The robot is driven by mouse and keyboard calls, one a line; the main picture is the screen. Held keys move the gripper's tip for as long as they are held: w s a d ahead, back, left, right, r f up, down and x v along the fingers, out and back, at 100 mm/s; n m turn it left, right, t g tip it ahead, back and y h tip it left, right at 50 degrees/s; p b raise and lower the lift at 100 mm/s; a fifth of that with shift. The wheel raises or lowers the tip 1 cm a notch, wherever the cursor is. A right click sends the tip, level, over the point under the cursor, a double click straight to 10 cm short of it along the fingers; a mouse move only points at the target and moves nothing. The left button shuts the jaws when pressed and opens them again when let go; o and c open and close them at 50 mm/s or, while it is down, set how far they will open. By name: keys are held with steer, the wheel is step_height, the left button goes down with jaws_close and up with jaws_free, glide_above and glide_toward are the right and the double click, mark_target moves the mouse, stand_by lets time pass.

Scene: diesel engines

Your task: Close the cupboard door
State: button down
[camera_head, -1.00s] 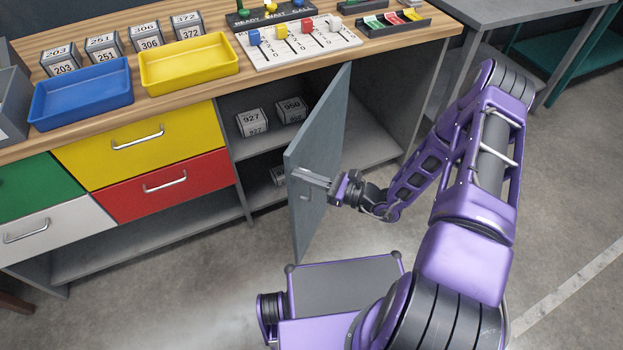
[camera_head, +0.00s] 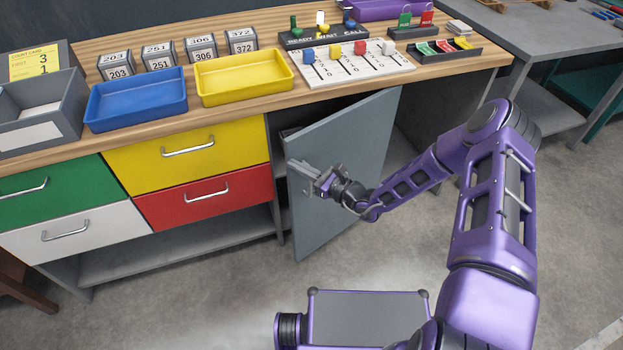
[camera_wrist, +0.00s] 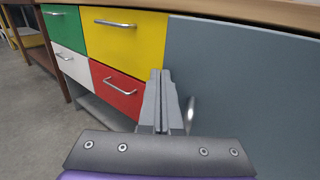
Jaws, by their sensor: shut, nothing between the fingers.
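The grey cupboard door (camera_head: 345,170) is partly open, hinged at its right side, with its free left edge standing out from the cabinet front. In the wrist view the door (camera_wrist: 245,90) fills the right side, and my shut fingers (camera_wrist: 160,75) point ahead beside a metal door handle (camera_wrist: 189,115). I cannot tell whether the fingers touch the door.
Left of the cupboard are a yellow drawer (camera_head: 230,145), a red drawer (camera_head: 245,192), a green drawer (camera_head: 60,195) and a white drawer (camera_head: 90,226). Trays and blocks stand on the wooden worktop (camera_head: 285,104). The floor before the cabinet (camera_head: 190,290) is clear.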

steer(key=w+a+m+t+h+b, duration=0.1)
steer(key=w+a, duration=0.5)
steer(key=w, duration=0.2)
steer(key=shift+t, duration=0.4)
steer(key=shift+s, duration=0.1)
